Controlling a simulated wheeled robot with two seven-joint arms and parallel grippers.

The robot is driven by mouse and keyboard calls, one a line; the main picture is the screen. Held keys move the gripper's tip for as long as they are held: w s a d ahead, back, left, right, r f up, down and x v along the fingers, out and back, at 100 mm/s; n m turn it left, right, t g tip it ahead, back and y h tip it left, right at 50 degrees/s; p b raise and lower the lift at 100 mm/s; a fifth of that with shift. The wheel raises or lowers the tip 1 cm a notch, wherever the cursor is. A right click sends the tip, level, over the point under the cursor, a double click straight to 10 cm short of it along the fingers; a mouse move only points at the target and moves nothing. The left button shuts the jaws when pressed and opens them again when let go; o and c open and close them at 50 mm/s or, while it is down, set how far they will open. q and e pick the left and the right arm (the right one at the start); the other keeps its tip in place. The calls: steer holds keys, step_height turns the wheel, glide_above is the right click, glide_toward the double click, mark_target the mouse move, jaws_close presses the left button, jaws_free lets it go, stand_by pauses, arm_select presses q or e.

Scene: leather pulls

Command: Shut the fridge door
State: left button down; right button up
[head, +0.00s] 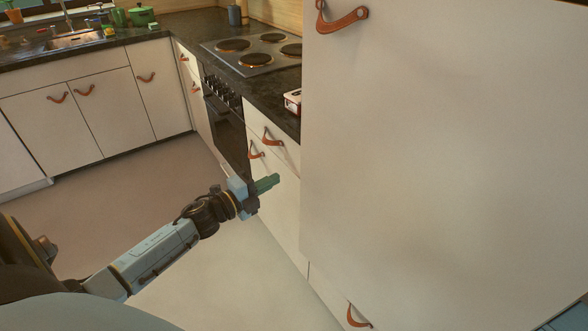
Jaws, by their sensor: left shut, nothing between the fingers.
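A large cream-white panel (440,150), which looks like the fridge door, fills the right side of the head view. A brown leather pull (342,18) is at its upper left. I cannot tell from this view whether the door is ajar or flush, and its right edge is out of view. My left gripper (267,184), with green fingers, is shut and empty. It appears left of the panel's left edge, in front of the white drawer fronts, apart from the door. My right gripper is not in view.
White drawers with leather pulls (272,137) stand left of the panel. A stove (258,53) is set in the dark counter, with a small box (292,100) near the panel. A sink (75,40) and green pot (142,15) are at the back. The floor (120,200) is clear.

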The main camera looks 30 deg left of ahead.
mark_target(303, 164)
arm_select(q)
steer(key=x, duration=0.8)
steer(key=shift+b, duration=0.4)
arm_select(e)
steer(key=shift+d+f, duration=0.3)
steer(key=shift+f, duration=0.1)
arm_select(q)
steer(key=shift+f, duration=0.1)
